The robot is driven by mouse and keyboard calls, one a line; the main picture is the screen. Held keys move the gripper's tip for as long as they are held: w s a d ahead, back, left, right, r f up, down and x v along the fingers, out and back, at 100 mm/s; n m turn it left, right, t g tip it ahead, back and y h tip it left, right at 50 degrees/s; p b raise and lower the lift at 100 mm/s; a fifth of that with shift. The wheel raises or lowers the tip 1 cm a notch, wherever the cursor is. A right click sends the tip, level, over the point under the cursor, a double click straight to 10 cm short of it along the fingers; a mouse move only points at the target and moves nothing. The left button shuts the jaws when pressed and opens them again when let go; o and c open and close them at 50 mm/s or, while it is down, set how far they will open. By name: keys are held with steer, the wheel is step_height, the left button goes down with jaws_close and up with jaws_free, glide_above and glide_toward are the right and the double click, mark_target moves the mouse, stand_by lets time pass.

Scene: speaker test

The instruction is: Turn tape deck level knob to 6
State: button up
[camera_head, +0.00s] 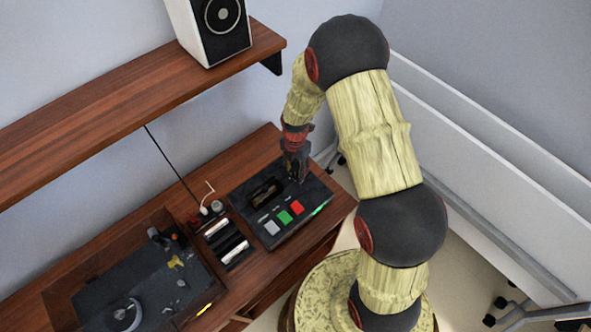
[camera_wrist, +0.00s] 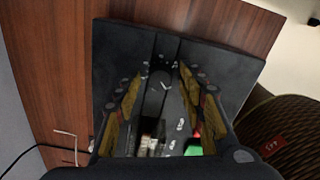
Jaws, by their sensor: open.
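The tape deck (camera_head: 250,200) is a black box lying on the wooden cabinet, with grey, green and red buttons and a cassette window on its top. It also fills the middle of the wrist view (camera_wrist: 225,70). A dark round knob with a white pointer mark (camera_wrist: 163,85) shows between my fingers in the wrist view; the number it points to is too small to read. My gripper (camera_head: 297,176) is over the deck's far right part and hides the knob in the head view. Its fingers (camera_wrist: 159,78) are open, one on each side of the knob; contact cannot be told.
A turntable (camera_head: 125,300) sits on the left of the cabinet (camera_head: 85,250). Between it and the deck is a small device with two silvery cylinders (camera_head: 226,240) and a cable. A wooden shelf (camera_head: 100,120) with a white speaker (camera_head: 188,25) is above. White panels stand on the right.

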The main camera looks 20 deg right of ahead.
steer(key=shift+f, duration=0.3)
steer(key=shift+c, duration=0.4)
jaws_close()
